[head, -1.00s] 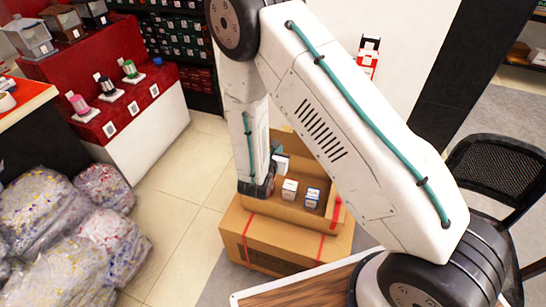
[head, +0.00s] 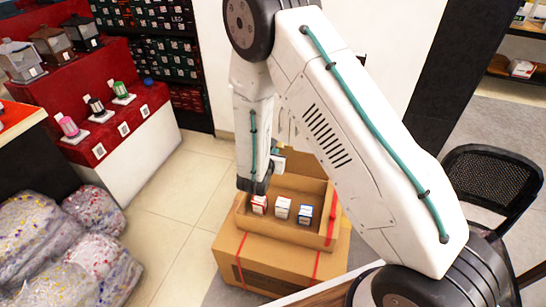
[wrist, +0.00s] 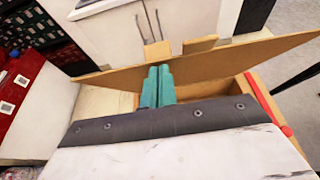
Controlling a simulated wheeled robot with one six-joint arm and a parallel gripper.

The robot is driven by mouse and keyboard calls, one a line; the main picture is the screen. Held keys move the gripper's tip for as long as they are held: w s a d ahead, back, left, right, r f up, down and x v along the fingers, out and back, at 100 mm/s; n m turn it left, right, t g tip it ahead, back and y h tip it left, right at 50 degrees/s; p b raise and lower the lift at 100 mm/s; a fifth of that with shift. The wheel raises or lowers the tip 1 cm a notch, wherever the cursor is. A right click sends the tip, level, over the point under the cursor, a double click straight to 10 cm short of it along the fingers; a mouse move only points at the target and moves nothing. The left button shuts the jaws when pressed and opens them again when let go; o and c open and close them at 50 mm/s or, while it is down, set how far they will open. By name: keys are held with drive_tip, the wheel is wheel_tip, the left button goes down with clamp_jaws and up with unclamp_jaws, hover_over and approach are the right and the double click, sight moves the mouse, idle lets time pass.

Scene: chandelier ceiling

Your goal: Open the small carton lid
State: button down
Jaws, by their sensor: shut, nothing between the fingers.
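The small carton (head: 328,238) is an open-topped brown cardboard box with several inner walls showing. A raised cardboard flap, the lid (head: 303,163), stands at its back and is partly hidden by my arm. In the wrist view the lid (wrist: 225,65) is a long tilted brown panel across the picture. My gripper (wrist: 158,72) has its teal fingers together and empty, in front of the panel; I cannot tell if they touch it.
A larger carton (head: 262,262) with red tape is underneath. Filled plastic bags (head: 40,235) lie left, a red display (head: 100,130) behind them, a black chair (head: 485,185) right. Tiled floor left is clear.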

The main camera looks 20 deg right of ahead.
drive_tip(key=w+d+r+g+y, duration=0.2)
drive_tip(key=w+d+r+g, duration=0.1)
drive_tip(key=w+d, duration=0.7)
drive_tip(key=shift+w+r+y, duration=0.3)
drive_tip(key=shift+w+r, duration=0.1)
drive_tip(key=shift+w, duration=1.65)
